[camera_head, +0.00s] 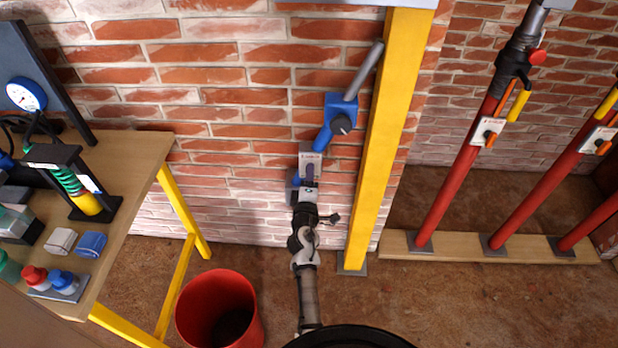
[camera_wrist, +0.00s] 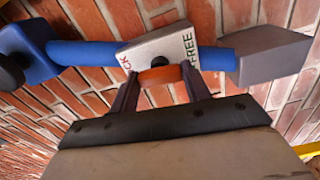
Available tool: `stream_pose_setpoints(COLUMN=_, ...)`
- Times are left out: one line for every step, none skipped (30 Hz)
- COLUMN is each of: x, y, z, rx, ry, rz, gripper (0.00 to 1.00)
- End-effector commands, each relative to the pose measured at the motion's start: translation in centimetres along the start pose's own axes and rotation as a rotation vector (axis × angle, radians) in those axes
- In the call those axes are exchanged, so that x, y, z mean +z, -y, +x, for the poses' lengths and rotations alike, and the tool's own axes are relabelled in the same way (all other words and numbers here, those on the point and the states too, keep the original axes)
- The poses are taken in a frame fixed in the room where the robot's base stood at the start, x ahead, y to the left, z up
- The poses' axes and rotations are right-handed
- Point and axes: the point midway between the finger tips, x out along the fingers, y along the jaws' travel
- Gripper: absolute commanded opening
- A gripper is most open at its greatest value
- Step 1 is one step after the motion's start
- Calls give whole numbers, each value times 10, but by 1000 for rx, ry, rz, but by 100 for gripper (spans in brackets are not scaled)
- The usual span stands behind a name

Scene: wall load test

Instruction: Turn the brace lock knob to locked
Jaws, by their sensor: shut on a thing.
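The brace is a blue tube (camera_wrist: 85,53) in front of the brick wall, with a pale plate (camera_wrist: 160,45) on it; the plate also shows in the head view (camera_head: 311,159). "FREE" is readable at the plate's right, and part of "LOCK" shows at its left. The orange lock knob (camera_wrist: 160,75) sits at the plate's lower edge, between my fingers. My gripper (camera_head: 306,184) is shut on the knob, with one finger on each side. Which mark the knob points to cannot be told. In the head view my gripper hides the knob.
A yellow post (camera_head: 385,140) stands close right of my gripper. A workbench (camera_head: 140,155) is at left, with a red bucket (camera_head: 218,310) on the floor beside it. Several red props (camera_head: 455,185) stand at right on a wooden sill (camera_head: 460,247). The brace's blue joint (camera_head: 341,108) is above.

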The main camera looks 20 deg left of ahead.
Motion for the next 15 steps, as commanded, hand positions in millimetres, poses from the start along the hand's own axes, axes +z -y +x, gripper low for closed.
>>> stream_pose_setpoints(x=0, y=-2, z=1, rx=3, ry=-1, rz=-22, gripper=24)
stream_pose_setpoints(x=0, y=-2, z=1, rx=3, ry=-1, rz=-36, gripper=24)
stream_pose_setpoints(x=-1, y=-2, z=1, rx=4, ry=-1, rz=-51, gripper=24)
stream_pose_setpoints(x=-1, y=-2, z=1, rx=4, ry=-1, rz=-63, gripper=24)
stream_pose_setpoints(x=-1, y=-2, z=1, rx=4, ry=-1, rz=-74, gripper=24)
stream_pose_setpoints(x=-1, y=-2, z=1, rx=4, ry=-1, rz=-85, gripper=24)
stream_pose_setpoints(x=-1, y=-2, z=1, rx=4, ry=-2, rz=-92, gripper=24)
stream_pose_setpoints(x=-1, y=-2, z=1, rx=4, ry=-2, rz=-99, gripper=24)
stream_pose_setpoints(x=-1, y=-2, z=1, rx=4, ry=-2, rz=-107, gripper=24)
stream_pose_setpoints(x=-1, y=-2, z=1, rx=4, ry=-2, rz=-111, gripper=24)
stream_pose_setpoints(x=-1, y=-2, z=1, rx=4, ry=-2, rz=-115, gripper=24)
stream_pose_setpoints(x=-1, y=-2, z=1, rx=4, ry=-2, rz=-119, gripper=24)
stream_pose_setpoints(x=-1, y=-2, z=1, rx=4, ry=-2, rz=-121, gripper=24)
stream_pose_setpoints(x=-1, y=-2, z=1, rx=4, ry=-2, rz=-122, gripper=24)
stream_pose_setpoints(x=-1, y=-2, z=1, rx=4, ry=-2, rz=-124, gripper=24)
